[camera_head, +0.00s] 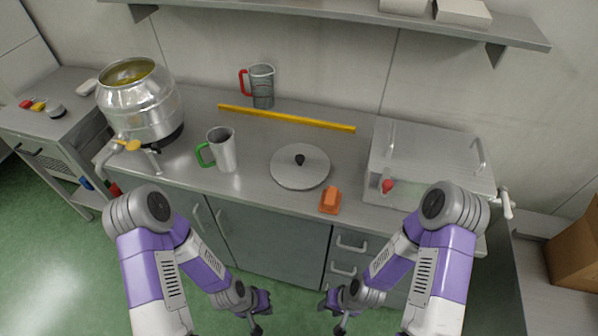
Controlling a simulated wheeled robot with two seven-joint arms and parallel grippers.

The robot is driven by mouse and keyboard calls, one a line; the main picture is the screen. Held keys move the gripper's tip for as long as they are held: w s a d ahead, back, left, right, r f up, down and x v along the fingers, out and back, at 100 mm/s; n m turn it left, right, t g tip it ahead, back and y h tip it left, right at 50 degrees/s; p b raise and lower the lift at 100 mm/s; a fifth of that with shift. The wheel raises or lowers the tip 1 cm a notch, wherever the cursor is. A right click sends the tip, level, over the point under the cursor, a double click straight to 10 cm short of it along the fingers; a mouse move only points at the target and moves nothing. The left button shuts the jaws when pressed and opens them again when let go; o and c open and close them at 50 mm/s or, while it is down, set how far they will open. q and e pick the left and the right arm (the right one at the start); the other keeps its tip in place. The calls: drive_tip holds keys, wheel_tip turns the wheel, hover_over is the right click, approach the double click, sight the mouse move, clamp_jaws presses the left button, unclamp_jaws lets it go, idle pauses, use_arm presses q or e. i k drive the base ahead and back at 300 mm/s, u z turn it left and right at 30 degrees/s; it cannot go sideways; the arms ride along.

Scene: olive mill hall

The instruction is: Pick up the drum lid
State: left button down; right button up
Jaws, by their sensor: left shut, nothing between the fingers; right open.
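My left gripper (256,312) is shut and empty, low in front of the counter. My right gripper (338,316) is open and empty, to the right of the left one and also below the counter top. Both are well apart from the lid. A metal drum (141,104) stands open at the left of the counter with yellowish liquid inside.
A green-handled jug (224,150) stands left of the lid, an orange block (330,201) at its front right. A steel box (424,150) stands right. A shelf (340,14) hangs above.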

sight(297, 166)
drive_tip(key=z, duration=0.05)
drive_tip(key=k, duration=0.4)
drive_tip(key=u, duration=0.8)
drive_tip(key=i, duration=0.7)
drive_tip(key=z, duration=0.25)
